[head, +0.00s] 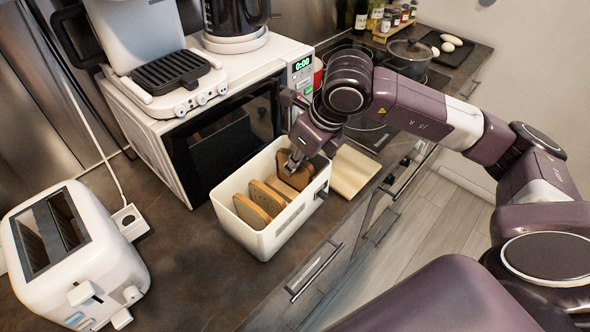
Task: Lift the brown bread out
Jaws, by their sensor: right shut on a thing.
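A white bread box (266,243) stands open on the dark counter and holds several bread slices upright. Lighter tan slices (252,212) stand in its near and middle part. A darker brown bread slice (297,178) is at its far end. My right gripper (292,163) reaches down into the far end and is shut on the brown bread, whose lower part is still within the box walls. The fingertips are partly hidden against the slice. My left gripper is not in view.
A white toaster (110,270) stands at the left front. A wooden board (352,172) lies right of the box. The counter edge is close in front.

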